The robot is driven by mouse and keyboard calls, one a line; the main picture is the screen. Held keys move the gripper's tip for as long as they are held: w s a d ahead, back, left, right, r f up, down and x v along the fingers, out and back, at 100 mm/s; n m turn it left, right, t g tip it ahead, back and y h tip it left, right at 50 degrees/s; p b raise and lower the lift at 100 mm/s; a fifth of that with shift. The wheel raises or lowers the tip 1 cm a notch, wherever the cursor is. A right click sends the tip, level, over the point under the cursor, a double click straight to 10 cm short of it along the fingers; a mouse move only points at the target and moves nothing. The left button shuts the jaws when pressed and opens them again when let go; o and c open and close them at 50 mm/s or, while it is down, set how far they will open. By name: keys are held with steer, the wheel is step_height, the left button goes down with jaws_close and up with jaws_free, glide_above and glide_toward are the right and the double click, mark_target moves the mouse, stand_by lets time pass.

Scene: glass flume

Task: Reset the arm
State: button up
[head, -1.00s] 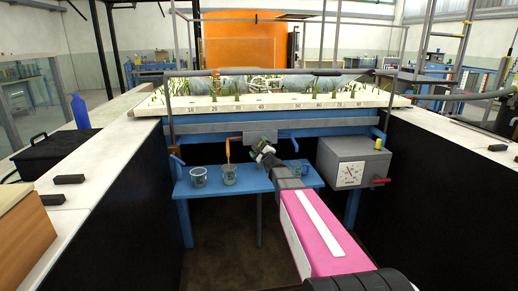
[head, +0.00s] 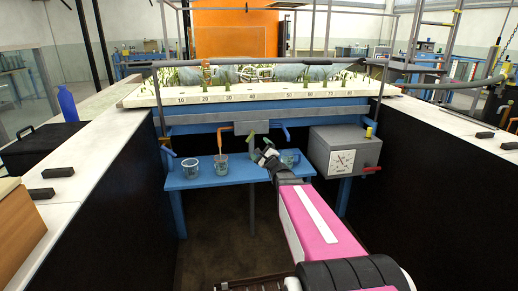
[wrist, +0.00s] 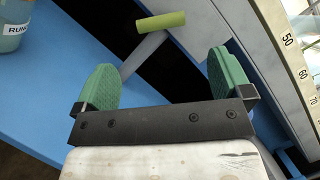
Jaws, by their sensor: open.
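My gripper (head: 262,149) is at the end of my pink and grey arm, above the blue shelf under the flume. In the wrist view my gripper (wrist: 164,84) has its two green pads wide apart, with nothing between them. Beyond the pads is a grey rod with a yellow-green end (wrist: 161,22), apart from them. In the head view the arm reaches forward and to the left from the lower right.
Beakers (head: 220,166) stand on the blue shelf (head: 205,180), left and right of my gripper. A grey box with a dial (head: 343,160) hangs to the right. The scaled flume rail (head: 160,99) is above. Dark-sided benches flank both sides; the floor between is clear.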

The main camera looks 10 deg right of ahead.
steer(key=s+a+f+n+g+y, duration=0.3)
steer(key=s+a+f+n+g, duration=0.9)
steer(key=s+n, duration=0.25)
steer(key=s+d+f+n+g+h, duration=0.6)
steer(key=s+d+f+g+h, duration=0.1)
steer(key=s, duration=0.6)
steer(key=d+f+h, duration=0.1)
steer(key=d+h, duration=0.1)
steer(key=d, duration=0.1)
steer(key=shift+f+h, duration=0.3)
steer(key=shift+h, duration=0.1)
steer(key=shift+n, duration=0.25)
stand_by(4.3)
